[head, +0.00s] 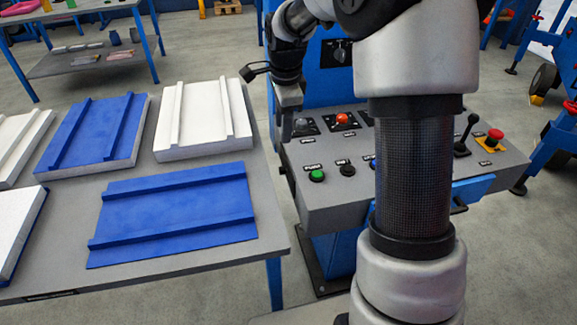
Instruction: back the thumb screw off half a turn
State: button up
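The control panel (330,205) is a grey slanted box on a blue machine, right of the table. My gripper (286,132) points down at the panel's left edge, partly hidden by its own grey body and dark against the panel. Whether its fingers are open or shut cannot be made out. Just right of it, a small grey knob (302,125) sits on a black plate. I cannot tell whether this knob is the thumb screw, or whether my gripper touches it. My arm covers the panel's middle.
The panel carries a red knob (342,118), a green button (317,175), a black button (348,170), a black lever (467,131) and a red mushroom button (494,136). A grey table (215,262) at left holds blue and white panels.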

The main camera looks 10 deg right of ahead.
aim_at(282, 168)
jog(key=w+f+b, duration=0.1)
jog(key=f, duration=0.4)
jog(key=w+f+b, duration=0.1)
jog(key=f+b, duration=0.1)
jog(key=f, duration=0.4)
jog(key=w+f+b, duration=0.1)
jog(key=f, duration=0.5)
grip_shut()
